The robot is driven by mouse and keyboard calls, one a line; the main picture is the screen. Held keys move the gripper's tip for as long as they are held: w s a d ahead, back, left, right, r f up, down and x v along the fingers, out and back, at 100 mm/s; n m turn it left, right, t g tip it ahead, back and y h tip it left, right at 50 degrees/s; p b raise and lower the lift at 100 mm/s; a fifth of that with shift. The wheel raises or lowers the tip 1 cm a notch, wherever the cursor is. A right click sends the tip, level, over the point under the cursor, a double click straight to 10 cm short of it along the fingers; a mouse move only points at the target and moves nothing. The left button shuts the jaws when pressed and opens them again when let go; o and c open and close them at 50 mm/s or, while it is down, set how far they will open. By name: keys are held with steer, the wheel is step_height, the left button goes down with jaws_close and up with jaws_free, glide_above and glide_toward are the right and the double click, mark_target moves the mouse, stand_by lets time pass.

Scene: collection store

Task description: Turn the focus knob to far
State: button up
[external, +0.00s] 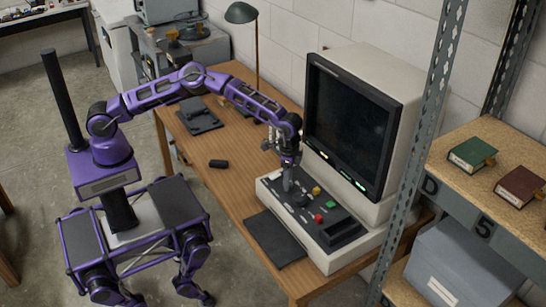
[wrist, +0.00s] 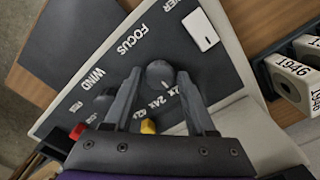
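The dark control panel (external: 300,204) is the sloping front of a beige reader with a screen; it also fills much of the wrist view (wrist: 185,48). A round dark knob (wrist: 158,73) stands near the printed word FOCUS; "24X" style markings lie close below it. My gripper (wrist: 159,74) has its two fingers on either side of this knob, with what look like narrow gaps, so contact is unclear. In the external view my gripper (external: 288,165) points down over the panel. The knob's setting cannot be read.
A white POWER switch (wrist: 201,30), a red button (wrist: 78,130) and a yellow button (wrist: 148,127) sit near the knob. The dark screen (external: 350,125) rises behind the panel. A metal shelf post (external: 425,140) stands right. A black pad (external: 275,238) lies in front.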

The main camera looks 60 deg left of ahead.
jaws_close()
steer(key=m, duration=0.4)
steer(key=shift+r, duration=0.1)
steer(key=m, duration=0.5)
steer(key=shift+p, duration=0.4)
steer(key=m, duration=0.9)
steer(key=shift+m, duration=0.3)
